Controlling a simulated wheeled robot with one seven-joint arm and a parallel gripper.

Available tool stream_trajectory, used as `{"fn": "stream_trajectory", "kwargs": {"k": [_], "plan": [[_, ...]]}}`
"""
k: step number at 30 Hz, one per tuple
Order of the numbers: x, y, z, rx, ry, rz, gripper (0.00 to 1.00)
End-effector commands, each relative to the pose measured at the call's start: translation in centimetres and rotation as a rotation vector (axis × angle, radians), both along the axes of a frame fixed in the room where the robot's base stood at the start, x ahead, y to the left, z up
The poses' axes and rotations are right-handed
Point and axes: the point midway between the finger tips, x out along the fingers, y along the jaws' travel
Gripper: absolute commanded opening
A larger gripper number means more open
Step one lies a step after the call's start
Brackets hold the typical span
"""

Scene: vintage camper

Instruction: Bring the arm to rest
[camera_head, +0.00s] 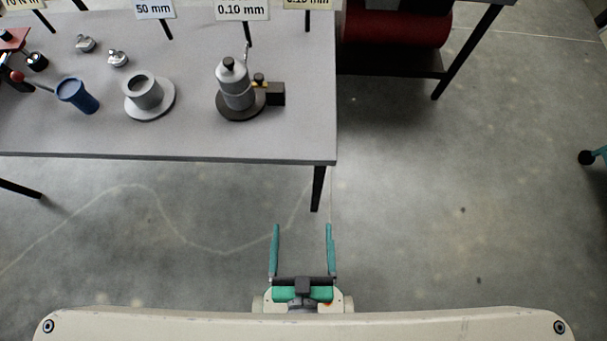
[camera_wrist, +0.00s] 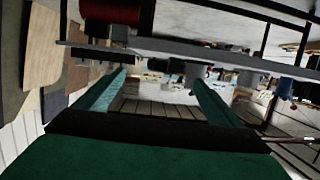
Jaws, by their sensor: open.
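My gripper (camera_head: 302,232) is open and empty, with two teal fingers spread apart. In the head view it is low in the picture, just in front of my pale body edge. It is over bare floor, apart from the grey table (camera_head: 200,146), whose near edge is farther off. In the wrist view the two fingers (camera_wrist: 150,88) reach forward with nothing between them. The room appears tilted there, with table tops along the upper part.
The table holds a blue cup (camera_head: 77,95), a grey ring-shaped part on a disc (camera_head: 146,93), a grey cylinder device (camera_head: 235,85) and small metal pieces (camera_head: 117,58). A shelf with a red roll (camera_head: 397,28) stands at the back.

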Motion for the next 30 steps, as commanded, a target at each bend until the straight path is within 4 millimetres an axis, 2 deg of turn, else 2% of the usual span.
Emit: {"fn": "stream_trajectory", "kwargs": {"k": [3,6,30], "plan": [[-1.5,-0.2,0.5,-0.003,-0.003,-0.008,0.88],[-1.9,-0.3,0.8,-0.003,-0.008,-0.009,0.88],[-1.9,-0.3,0.8,-0.003,-0.009,-0.009,0.88]]}}
